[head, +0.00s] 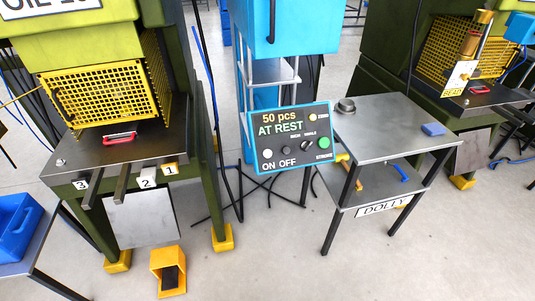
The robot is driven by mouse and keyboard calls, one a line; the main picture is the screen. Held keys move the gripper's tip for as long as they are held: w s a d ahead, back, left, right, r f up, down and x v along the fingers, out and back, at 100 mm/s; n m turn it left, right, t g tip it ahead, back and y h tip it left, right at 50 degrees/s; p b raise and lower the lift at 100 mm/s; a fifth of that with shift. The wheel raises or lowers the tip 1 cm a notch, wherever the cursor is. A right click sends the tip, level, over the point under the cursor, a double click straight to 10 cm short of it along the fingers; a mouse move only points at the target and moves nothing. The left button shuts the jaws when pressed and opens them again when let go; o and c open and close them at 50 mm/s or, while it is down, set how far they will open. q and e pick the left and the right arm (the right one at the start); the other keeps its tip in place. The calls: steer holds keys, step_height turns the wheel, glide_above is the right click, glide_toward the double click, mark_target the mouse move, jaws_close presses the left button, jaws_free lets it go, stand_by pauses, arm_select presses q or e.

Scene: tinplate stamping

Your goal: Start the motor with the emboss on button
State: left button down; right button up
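A dark control panel (290,137) with a pale blue frame stands between the left press and the dolly, facing me. Its display reads "50 pcs" and "AT REST". Its lower part carries the words "ON" and "OFF", a pale round button (267,153) at the left and a larger green button (325,142) at the right, above a small green label. A small yellowish lamp (312,117) is at the upper right. I cannot read an "emboss" marking on it. Neither of my grippers is in view.
A green press (110,165) with a yellow guard stands at left, its bed holding a red-handled piece (119,138). The grey dolly (390,128) stands right of the panel. A second press (475,90) is at upper right. A blue bin (17,228) and yellow pedal (168,270) are lower left.

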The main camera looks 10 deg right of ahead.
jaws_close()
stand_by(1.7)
